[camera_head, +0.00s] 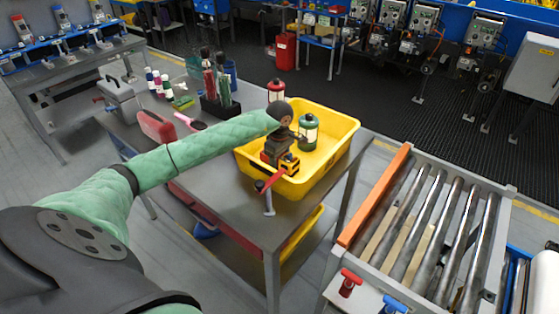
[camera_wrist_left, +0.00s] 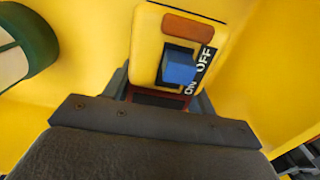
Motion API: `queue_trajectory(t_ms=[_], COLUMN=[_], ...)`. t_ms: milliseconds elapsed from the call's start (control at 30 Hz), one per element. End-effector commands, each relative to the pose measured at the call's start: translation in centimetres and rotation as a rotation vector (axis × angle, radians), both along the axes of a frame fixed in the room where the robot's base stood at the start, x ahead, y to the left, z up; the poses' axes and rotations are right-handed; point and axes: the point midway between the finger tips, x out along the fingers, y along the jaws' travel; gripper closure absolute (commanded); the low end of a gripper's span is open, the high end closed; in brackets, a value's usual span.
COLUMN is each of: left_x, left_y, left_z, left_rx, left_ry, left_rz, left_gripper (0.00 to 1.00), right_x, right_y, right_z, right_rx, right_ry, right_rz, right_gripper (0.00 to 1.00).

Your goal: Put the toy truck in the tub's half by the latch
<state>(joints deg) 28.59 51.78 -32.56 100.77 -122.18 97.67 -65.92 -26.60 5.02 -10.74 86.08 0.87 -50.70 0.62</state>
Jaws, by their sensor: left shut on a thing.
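The yellow tub (camera_head: 345,146) stands on the grey table. The gripper hides part of the truck and of the tub. I cannot make out the latch for certain. My right gripper is not in view.
A green lantern (camera_head: 309,131) stands in the tub, to the right of my gripper. A red lantern (camera_head: 276,90) is at the tub's far left corner. A red lever (camera_head: 270,180) is at the tub's near side. A roller conveyor (camera_head: 425,225) stands to the right.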

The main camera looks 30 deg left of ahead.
Motion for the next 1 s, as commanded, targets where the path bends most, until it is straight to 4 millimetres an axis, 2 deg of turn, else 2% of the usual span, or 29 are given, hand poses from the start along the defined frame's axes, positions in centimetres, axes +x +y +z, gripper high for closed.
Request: queue_trajectory(t_ms=[167, 200, 300, 733, 900, 967, 1000], left_x=[0.0, 0.0, 0.0, 0.0, 0.1, 0.1, 0.1], left_y=[0.0, 0.0, 0.0, 0.0, 0.1, 0.1, 0.0], left_z=[-0.2, -0.2, -0.1, 0.1, 0.7, 1.1, 1.4], left_rx=[0.0, 0.0, 0.0, 0.0, 0.0, 0.0, 0.0], left_ry=[-0.001, 0.0, 0.0, 0.0, -0.001, -0.002, -0.002], left_rz=[0.0, 0.0, 0.0, 0.0, 0.0, -0.001, -0.001], left_gripper=[0.75, 0.4, 0.22, 0.22, 0.22, 0.22, 0.22], right_x=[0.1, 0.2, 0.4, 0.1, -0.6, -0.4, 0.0], right_y=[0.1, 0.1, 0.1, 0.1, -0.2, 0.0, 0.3], right_z=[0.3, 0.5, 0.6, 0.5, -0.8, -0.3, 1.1], right_rx=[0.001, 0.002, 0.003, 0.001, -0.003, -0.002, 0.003], right_ry=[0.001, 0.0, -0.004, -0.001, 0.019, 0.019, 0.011], right_rz=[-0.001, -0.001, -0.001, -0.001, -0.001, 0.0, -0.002], right_gripper=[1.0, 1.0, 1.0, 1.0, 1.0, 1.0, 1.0])
